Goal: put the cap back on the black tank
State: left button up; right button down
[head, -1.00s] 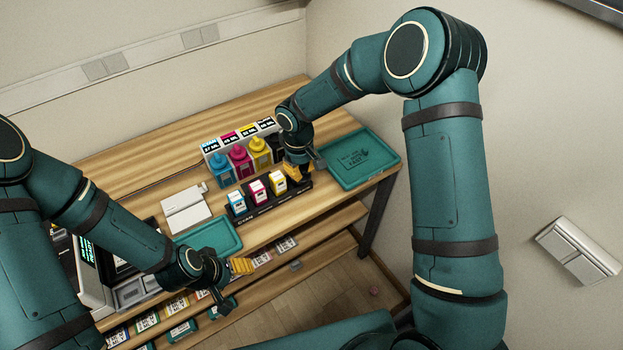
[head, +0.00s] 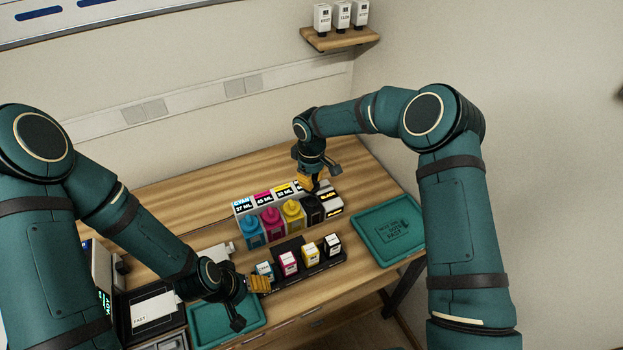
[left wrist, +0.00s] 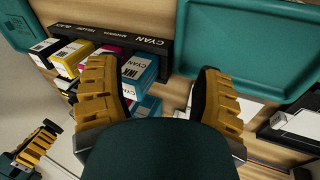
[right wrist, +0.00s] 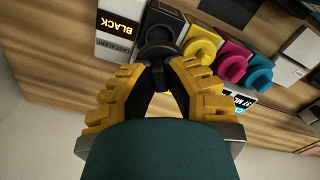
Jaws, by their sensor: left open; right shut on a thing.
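The black tank (head: 313,214) stands at the right end of the tank row; in the right wrist view its dark body (right wrist: 166,20) is partly hidden behind the cap. My right gripper (head: 312,186) is above it, pointing down. In the right wrist view, my right gripper (right wrist: 158,76) is shut on the black cap (right wrist: 157,50), over the top of the tank. I cannot tell whether the cap touches the tank. My left gripper (head: 258,286) is open and empty above the front left tray; its spread fingers show in the left wrist view (left wrist: 155,95).
Cyan (head: 252,233), magenta (head: 272,223) and yellow (head: 293,213) tanks stand left of the black one. A black rack (head: 325,263) with several cartridges lies in front. Teal trays sit at the right (head: 372,245) and front left (head: 205,335). A white BLACK-labelled box (right wrist: 112,45) stands beside the black tank.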

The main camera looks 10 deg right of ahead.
aim_at(259, 301)
pick_arm(q)
jog(key=shift+s+f, duration=0.1)
jog(key=shift+f, duration=0.2)
pick_arm(e)
jog(key=shift+s+f, duration=0.1)
jog(key=shift+f, duration=0.55)
pick_arm(q)
jog(key=shift+f+b, duration=0.5)
jog(key=shift+b, duration=0.15)
pick_arm(e)
notch_tip(259, 301, down, 2)
jog(key=shift+f, duration=0.2)
pick_arm(q)
jog(key=shift+f+b, duration=0.9)
jog(key=shift+f, duration=0.1)
pick_arm(e)
jog(key=shift+f, duration=1.1)
pick_arm(q)
jog(key=shift+f+b, duration=0.4)
jog(key=shift+f+b, duration=0.5)
jog(key=shift+b, duration=0.05)
pick_arm(e)
jog(key=shift+f, duration=0.15)
jog(key=shift+c, duration=1.9)
grip_release()
